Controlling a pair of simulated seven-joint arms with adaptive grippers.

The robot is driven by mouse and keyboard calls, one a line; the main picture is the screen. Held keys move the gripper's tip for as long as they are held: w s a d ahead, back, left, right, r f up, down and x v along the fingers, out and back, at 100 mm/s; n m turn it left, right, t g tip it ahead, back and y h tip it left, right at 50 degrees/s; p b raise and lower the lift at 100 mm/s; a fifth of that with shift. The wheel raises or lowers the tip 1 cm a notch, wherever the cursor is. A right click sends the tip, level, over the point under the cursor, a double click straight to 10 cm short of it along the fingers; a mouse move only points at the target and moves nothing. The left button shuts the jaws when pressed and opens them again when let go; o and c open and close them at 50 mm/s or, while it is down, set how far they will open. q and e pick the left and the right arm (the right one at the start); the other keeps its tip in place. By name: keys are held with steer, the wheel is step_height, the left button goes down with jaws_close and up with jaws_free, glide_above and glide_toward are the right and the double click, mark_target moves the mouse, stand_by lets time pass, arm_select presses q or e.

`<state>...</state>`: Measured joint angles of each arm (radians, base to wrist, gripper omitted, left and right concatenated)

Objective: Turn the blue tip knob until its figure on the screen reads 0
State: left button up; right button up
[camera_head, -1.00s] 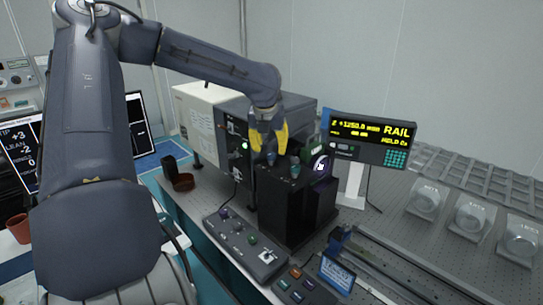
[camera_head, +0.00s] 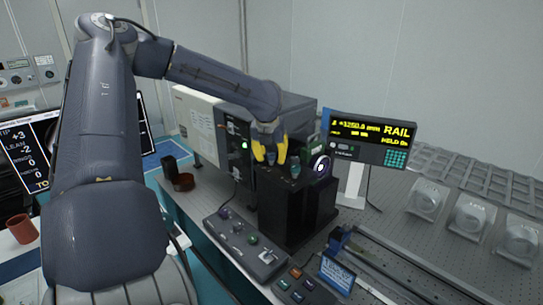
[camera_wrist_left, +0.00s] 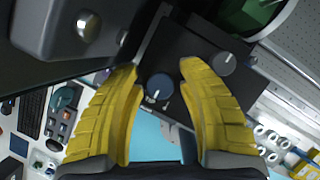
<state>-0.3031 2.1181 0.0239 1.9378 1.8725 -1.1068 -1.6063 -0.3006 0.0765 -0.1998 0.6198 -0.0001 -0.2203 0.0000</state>
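My left gripper (camera_head: 270,154) is open above the black mount (camera_head: 290,208), its yellow fingers pointing down. In the left wrist view the fingers (camera_wrist_left: 158,75) stand on either side of a dark blue knob (camera_wrist_left: 160,88) with a white pointer line, with gaps to it. A second, greyer knob (camera_wrist_left: 225,64) sits to its right on the mount's top; a knob (camera_head: 295,171) also shows right of the gripper in the head view. The screen (camera_head: 38,140) at left reads TIP +3 and LEAN -2, with zeros below; my arm hides part of it. My right gripper is out of view.
A round lens (camera_head: 321,167) stands on the mount's right. A control box with knobs (camera_head: 244,241) lies in front. A grey cabinet (camera_head: 240,115) stands behind, and the RAIL display (camera_head: 372,137) is at right. Disc holders (camera_head: 427,200) sit far right.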

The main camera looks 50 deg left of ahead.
arm_select(q)
jaws_close()
steer(key=n+g, duration=0.1)
steer(key=n, duration=0.2)
steer(key=n+g+y, duration=0.1)
steer(key=n, duration=0.2)
steer(key=shift+n+y, duration=0.3)
steer(key=n+g, duration=0.1)
steer(key=n, duration=0.2)
steer(key=n+g, duration=0.1)
steer(key=n, duration=0.2)
steer(key=shift+s+g, duration=0.1)
steer(key=shift+g, duration=0.2)
steer(key=n+g, duration=0.1)
steer(key=n, duration=0.2)
steer(key=n+g+h, duration=0.1)
steer(key=n, duration=0.2)
steer(key=shift+n, duration=0.4)
steer(key=n+h, duration=0.1)
steer(key=n, duration=0.2)
steer(key=n+g+h, duration=0.1)
steer(key=n, duration=0.1)
steer(key=shift+s+f+n, duration=0.1)
steer(key=shift+s+n, duration=0.05)
steer(key=shift+n, duration=0.55)
